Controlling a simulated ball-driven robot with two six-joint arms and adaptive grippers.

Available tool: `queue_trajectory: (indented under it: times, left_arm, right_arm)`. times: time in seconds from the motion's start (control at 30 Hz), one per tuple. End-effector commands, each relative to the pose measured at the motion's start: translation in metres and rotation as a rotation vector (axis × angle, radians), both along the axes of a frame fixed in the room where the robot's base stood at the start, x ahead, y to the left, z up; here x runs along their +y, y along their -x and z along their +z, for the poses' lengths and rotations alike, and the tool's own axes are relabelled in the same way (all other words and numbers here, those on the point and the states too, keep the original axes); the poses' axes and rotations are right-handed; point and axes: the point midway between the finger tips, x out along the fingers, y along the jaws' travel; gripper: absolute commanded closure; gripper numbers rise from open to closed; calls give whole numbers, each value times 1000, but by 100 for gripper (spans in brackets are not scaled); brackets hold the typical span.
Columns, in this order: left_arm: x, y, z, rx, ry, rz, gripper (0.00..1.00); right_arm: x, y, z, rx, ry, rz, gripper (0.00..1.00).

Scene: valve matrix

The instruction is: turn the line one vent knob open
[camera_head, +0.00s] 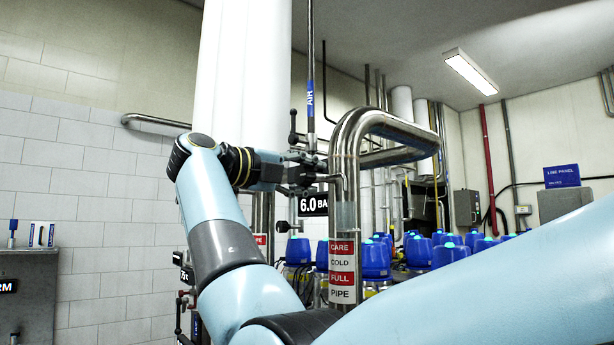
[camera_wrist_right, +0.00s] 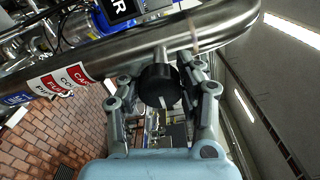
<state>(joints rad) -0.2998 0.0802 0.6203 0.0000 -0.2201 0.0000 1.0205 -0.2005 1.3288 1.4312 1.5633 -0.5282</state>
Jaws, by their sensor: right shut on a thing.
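The vent knob (camera_wrist_right: 160,86) is a round black knob with a white mark on its face. In the right wrist view it sits on a short stem at the bent steel pipe (camera_wrist_right: 150,45). My right gripper (camera_wrist_right: 161,76) has one finger on each side of the knob and is shut on it. In the head view my right gripper (camera_head: 309,170) is small, beside the upright leg of the steel pipe (camera_head: 343,180), and I cannot make out the knob there. My left gripper is in neither view.
A red and white pipe label (camera_head: 342,271) is on the pipe, and a black 6.0 BA sign (camera_head: 313,204) hangs beside it. Several blue-capped valves (camera_head: 376,260) stand behind. A thin rod marked AIR (camera_head: 310,100) rises above the gripper. A grey cabinet (camera_head: 38,295) stands at far left.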

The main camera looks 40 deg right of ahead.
Motion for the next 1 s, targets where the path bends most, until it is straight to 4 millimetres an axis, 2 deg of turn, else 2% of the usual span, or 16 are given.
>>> queue_trajectory:
  times: [0.63,0.67,0.83,1.0]
  left_arm:
    - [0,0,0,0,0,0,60]
    - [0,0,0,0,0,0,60]
    - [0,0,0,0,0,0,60]
    - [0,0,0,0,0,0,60]
  right_arm:
    - [0,0,1,46,6,2,98]
    - [0,-1,1,46,6,2,62]
    - [0,0,1,46,5,2,40]
    - [0,0,0,46,4,1,39]
